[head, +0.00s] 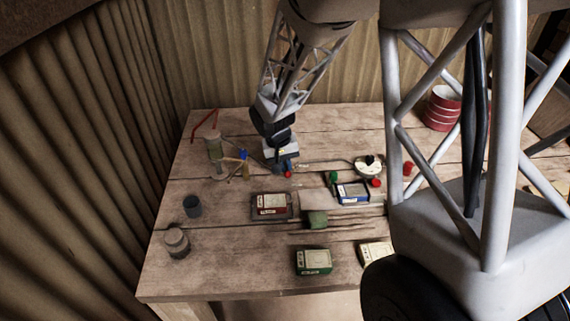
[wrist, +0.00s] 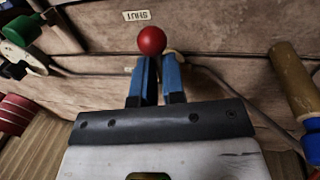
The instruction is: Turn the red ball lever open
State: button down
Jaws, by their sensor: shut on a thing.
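The red ball lever shows its red ball (wrist: 151,40) in the wrist view, at the tips of my gripper's blue fingers (wrist: 158,75). The fingers are closed in on the lever, with a narrow gap between them; the lever's stem is mostly hidden by them. In the head view my gripper (head: 282,164) is low over the table, and the red ball (head: 288,174) shows just below it. A small tag reading SHUT (wrist: 137,15) lies beyond the ball in the wrist view.
A green knob (wrist: 22,33) is at the left of the wrist view, and a wooden cylinder with a blue end (wrist: 293,78) is at the right. In the head view a round gauge (head: 369,162) stands to the right, with small boxes (head: 271,205) nearer the front.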

jog(key=shift+s+f, duration=0.1)
jog(key=shift+s, duration=0.05)
jog(key=n, duration=0.2)
jog(key=d+n, duration=0.1)
jog(key=n, duration=0.1)
jog(key=shift+d+t, duration=0.15)
jog(key=shift+t, duration=0.15)
jog(key=n, duration=0.3)
jog(key=d+n, duration=0.1)
jog(key=shift+w+d+f+n+t+y, duration=0.1)
jog(key=shift+w+n+t+y, duration=0.2)
jog(key=shift+n+t, duration=0.1)
jog(key=n, duration=0.3)
jog(key=w+d+n, duration=0.1)
jog(key=n, duration=0.1)
jog(key=shift+y, duration=0.4)
jog(key=shift+w+d+n+t+y, duration=0.1)
jog(key=shift+w+n+t+y, duration=0.15)
jog(key=shift+n, duration=0.7)
jog(key=shift+w+d+n+t+y, duration=0.15)
jog(key=shift+w+n, duration=0.2)
jog(key=shift+n, duration=0.6)
jog(key=c, duration=1.2)
grip_release()
jog(key=shift+w, duration=0.1)
jog(key=shift+a, duration=0.1)
jog(key=shift+r, duration=0.2)
